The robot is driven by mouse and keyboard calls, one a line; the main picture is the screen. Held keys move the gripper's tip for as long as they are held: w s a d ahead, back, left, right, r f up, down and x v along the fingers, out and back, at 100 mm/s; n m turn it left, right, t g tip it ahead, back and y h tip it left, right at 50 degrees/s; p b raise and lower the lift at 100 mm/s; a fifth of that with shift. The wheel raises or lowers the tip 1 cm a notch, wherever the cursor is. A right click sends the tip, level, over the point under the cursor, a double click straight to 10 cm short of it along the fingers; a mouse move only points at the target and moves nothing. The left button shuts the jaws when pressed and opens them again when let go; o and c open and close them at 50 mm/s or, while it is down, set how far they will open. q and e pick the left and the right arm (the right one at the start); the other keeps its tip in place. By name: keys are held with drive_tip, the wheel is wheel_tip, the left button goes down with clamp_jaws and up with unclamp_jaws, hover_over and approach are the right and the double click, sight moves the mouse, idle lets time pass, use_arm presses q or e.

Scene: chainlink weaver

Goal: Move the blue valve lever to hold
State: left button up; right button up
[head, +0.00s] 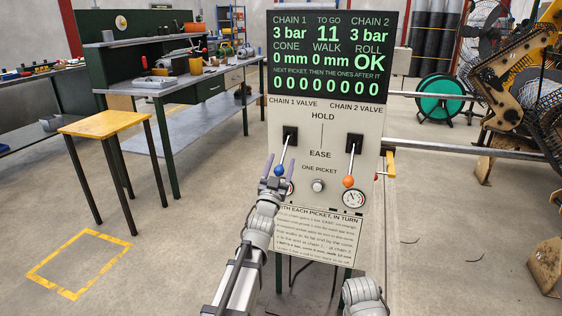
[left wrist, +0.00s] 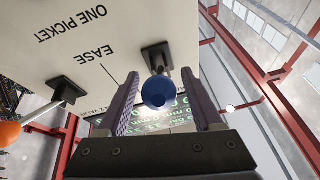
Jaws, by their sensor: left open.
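The blue valve lever, under CHAIN 1 VALVE, comes out of a black mount and slants down to its blue ball (head: 279,171), a little below the level of the EASE label. My left gripper (head: 278,168) is at the ball, with its fingers open on either side of it. In the left wrist view, the blue ball (left wrist: 158,92) sits between the two spread fingers, with a gap visible beside it. The HOLD label (head: 322,116) is above the lever mounts. My right gripper is not in view; only a link of that arm shows at the bottom.
The orange lever ball (head: 348,181) hangs to the right, also pointing down. A round knob (head: 318,185) and a gauge (head: 353,199) sit low on the panel (head: 323,225). The display (head: 325,50) is above. A yellow-topped table (head: 103,124) stands to the left.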

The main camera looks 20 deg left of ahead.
use_arm(q)
drive_tip(key=shift+c, duration=0.4)
clamp_jaws()
idle(1.0)
